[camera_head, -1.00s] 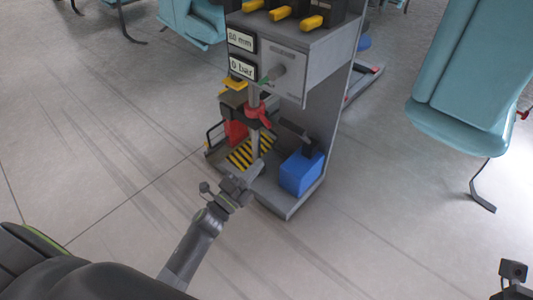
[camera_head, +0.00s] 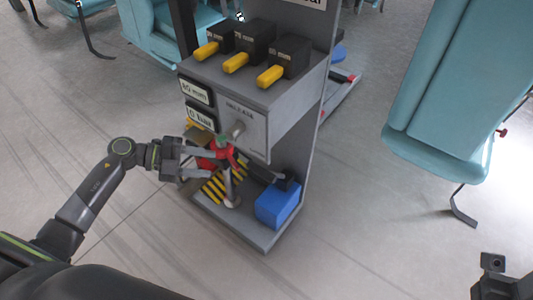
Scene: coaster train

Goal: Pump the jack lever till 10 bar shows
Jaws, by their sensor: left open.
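The grey stand (camera_head: 292,120) holds two displays on its left face. The upper one (camera_head: 196,92) reads 80 mm and the lower, pressure display (camera_head: 199,118) reads 0 bar. Below them is a red part (camera_head: 226,157) on a slanting grey rod (camera_head: 231,190), over a black-and-yellow striped plate (camera_head: 214,189). Which piece is the jack lever is hard to tell. My left gripper (camera_head: 208,165) is open, its fingers pointing right at the red part and rod; contact is unclear. A dark piece of my right arm or gripper (camera_head: 494,268) shows at the lower right corner, fingers not clear.
A blue box (camera_head: 278,206) with a black piece on top stands on the stand's base at right. Several yellow-handled black blocks (camera_head: 236,62) sit on the stand's top. Teal seats (camera_head: 440,90) stand to the right and behind. The grey floor in front is clear.

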